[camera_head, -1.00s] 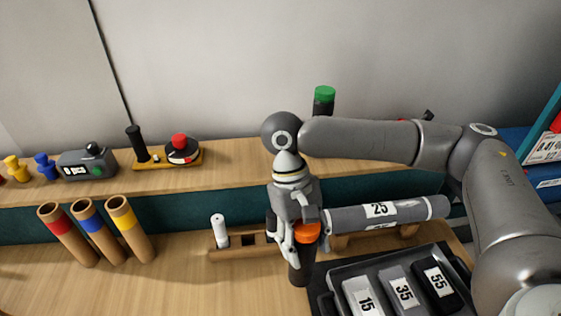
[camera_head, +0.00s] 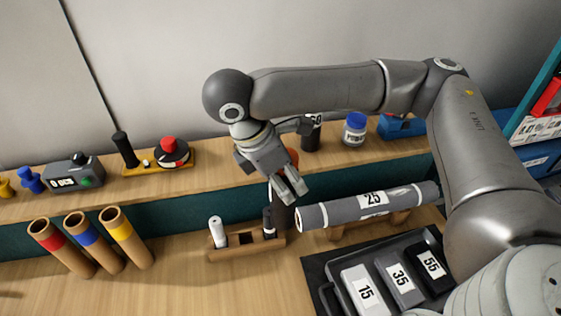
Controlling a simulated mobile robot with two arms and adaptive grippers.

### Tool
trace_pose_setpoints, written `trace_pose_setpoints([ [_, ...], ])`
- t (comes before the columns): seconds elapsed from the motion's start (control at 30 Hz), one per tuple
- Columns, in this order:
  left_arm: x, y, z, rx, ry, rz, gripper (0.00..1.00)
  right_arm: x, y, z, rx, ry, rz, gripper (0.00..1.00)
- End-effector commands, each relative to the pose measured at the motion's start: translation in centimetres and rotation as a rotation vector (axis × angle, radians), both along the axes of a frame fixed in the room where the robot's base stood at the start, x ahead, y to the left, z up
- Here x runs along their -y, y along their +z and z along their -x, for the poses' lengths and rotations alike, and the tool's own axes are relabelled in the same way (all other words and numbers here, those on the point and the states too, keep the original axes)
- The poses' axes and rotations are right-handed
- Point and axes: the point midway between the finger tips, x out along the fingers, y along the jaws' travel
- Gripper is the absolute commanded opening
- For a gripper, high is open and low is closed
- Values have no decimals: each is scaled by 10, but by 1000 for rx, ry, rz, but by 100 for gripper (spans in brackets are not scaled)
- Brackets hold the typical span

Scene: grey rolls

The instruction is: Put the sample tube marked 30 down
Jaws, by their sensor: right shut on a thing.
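No number shows on this tube. It is close to upright at the right end of a small wooden rack (camera_head: 231,252). I cannot tell whether its lower end is in a slot or just behind the rack. A white tube (camera_head: 217,231) stands in the rack's left slot, and a dark slot shows beside it. My left gripper is not in view.
A grey roll marked 25 (camera_head: 335,209) lies on a wooden cradle right of the rack. A black tray (camera_head: 333,300) holds blocks marked 15, 35 and 55. Wooden cylinders (camera_head: 118,238) stand left. A dark bottle (camera_head: 311,135) and blue-lidded jar (camera_head: 354,130) stand on the shelf.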

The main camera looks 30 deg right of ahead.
Motion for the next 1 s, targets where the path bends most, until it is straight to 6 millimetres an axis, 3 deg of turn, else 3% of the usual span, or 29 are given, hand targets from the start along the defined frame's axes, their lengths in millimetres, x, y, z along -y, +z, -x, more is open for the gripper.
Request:
trace_pose_setpoints([
  [0.13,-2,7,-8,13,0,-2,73,5,16,-6,2,190,-1,10],
  [1.0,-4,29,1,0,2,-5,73,40,93,-32,0,1122,-4,10],
])
